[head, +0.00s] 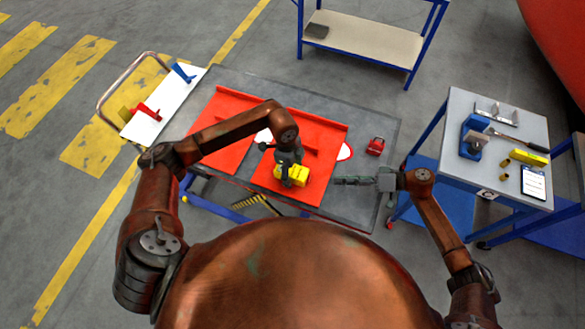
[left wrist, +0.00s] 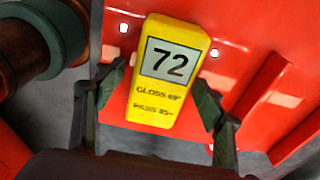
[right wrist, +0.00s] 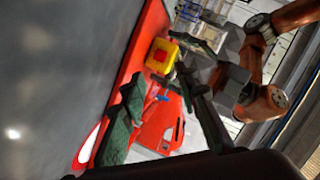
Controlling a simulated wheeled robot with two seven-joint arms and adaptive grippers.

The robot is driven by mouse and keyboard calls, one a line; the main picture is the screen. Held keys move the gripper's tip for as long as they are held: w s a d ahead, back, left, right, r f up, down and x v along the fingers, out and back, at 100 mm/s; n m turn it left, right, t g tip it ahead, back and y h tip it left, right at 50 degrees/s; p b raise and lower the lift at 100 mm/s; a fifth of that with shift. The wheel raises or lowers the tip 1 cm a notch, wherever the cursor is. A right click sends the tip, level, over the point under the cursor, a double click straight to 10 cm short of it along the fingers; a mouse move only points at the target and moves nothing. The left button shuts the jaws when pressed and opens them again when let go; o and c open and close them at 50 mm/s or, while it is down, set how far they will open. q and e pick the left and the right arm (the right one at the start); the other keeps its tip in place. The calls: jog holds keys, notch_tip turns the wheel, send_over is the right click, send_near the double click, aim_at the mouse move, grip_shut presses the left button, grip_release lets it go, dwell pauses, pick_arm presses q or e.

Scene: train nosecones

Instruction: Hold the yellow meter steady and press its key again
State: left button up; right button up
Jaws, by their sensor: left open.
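The yellow meter (head: 299,174) rests on the red panel (head: 325,150) on the grey table. In the left wrist view the yellow meter (left wrist: 155,102) shows a display reading 72, with the words GLOSS 60° and a PRESS 85 line below it. My left gripper (head: 290,172) is over it, with open fingers (left wrist: 160,95) on either side; firm contact cannot be told. In the right wrist view the meter (right wrist: 171,62) shows a red key (right wrist: 160,56) on its end. My right gripper (head: 345,181) is right of the meter, apart from it, with its fingers (right wrist: 160,85) apart and empty.
A red case (head: 375,146) sits at the table's right. A side table (head: 465,105) holds a blue device, a tablet and a yellow block. A white board (head: 150,127) with red and blue clamps is at the left. A blue-framed shelf (head: 365,38) stands behind.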

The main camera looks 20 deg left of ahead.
pick_arm(q)
jog(key=shift+c, duration=0.5)
jog(key=c, duration=1.5)
pick_arm(e)
jog(key=shift+c, duration=0.4)
pick_arm(q)
jog(key=shift+f, duration=0.1)
pick_arm(e)
grip_shut()
pick_arm(q)
jog(key=shift+s, duration=0.1)
dwell(0.3)
